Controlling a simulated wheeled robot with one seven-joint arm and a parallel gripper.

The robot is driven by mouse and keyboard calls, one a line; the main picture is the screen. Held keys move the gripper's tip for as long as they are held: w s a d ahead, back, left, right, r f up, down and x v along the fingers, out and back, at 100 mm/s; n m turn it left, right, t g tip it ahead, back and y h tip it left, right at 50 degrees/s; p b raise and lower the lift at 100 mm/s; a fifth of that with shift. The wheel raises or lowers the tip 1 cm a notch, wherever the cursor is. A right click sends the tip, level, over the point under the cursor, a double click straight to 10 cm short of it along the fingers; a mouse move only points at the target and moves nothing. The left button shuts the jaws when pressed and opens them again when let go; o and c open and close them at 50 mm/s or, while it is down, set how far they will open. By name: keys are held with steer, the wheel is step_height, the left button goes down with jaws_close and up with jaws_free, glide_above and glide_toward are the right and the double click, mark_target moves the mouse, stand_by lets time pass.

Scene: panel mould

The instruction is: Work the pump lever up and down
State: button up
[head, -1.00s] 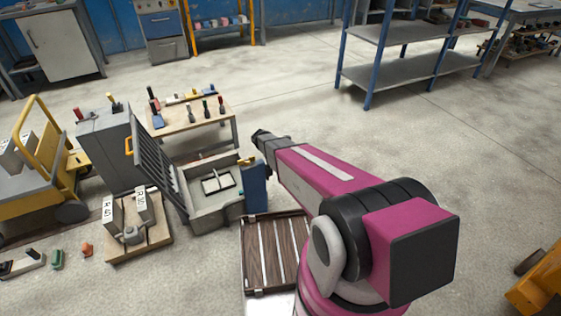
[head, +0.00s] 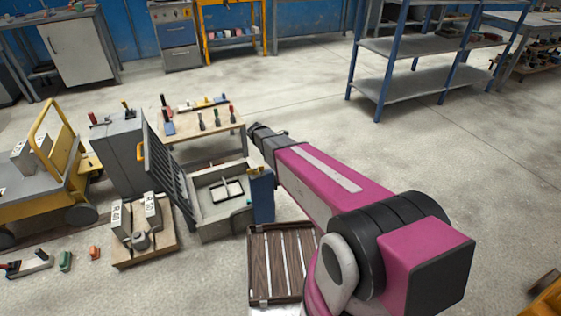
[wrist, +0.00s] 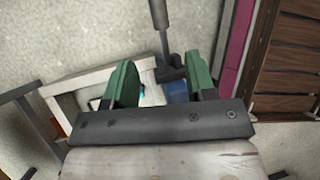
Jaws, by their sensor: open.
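The pump appears as a blue box (head: 262,198) beside the grey mould (head: 222,208) in the head view. In the wrist view a blue part (wrist: 178,91) shows beyond the fingers. A dark rod with a lighter grey end, which looks like the pump lever (wrist: 163,42), rises from beside it toward the top edge. My gripper (wrist: 160,80) is open, with green fingers to either side of the rod's lower end. The rod lies beyond the fingertips, and I cannot tell its depth or any contact. In the head view the fingers are not clear.
The mould's barred lid (head: 168,166) stands tilted open at its left. A slatted wooden panel (head: 281,262) lies in front. A board with grey weights (head: 145,245), a yellow cart (head: 50,180) and a tool table (head: 203,125) stand near. Open floor lies to the right.

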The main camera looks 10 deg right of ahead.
steer(key=w+d+r+g+y, duration=0.2)
steer(key=d+y, duration=0.4)
steer(key=d, duration=0.3)
steer(key=shift+m, duration=0.3)
steer(key=x, duration=1)
steer(key=shift+w+a+f, duration=0.25)
steer(key=shift+w+f, duration=0.05)
steer(key=shift+f, duration=0.15)
jaws_close()
steer(key=shift+r, duration=0.1)
